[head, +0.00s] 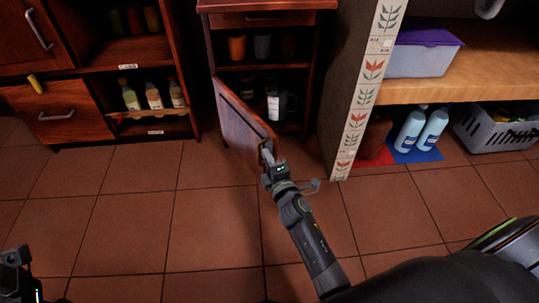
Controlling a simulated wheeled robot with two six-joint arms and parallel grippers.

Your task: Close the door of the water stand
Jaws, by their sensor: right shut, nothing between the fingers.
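The water stand (265,60) is a dark wood cabinet at the top middle of the head view, with items on its open shelves. Its door (238,122) stands open, swung out toward me and hinged on the left side. My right gripper (267,155) is shut and empty at the free edge of the door, close to it or touching it; I cannot tell which. Part of my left gripper (18,262) shows at the lower left corner. Its fingers cannot be made out well.
A wood cabinet with bottles (153,95) on its lower shelf stands to the left. A tiled pillar (360,90) rises right of the stand. The tiled floor (140,215) in front is clear.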

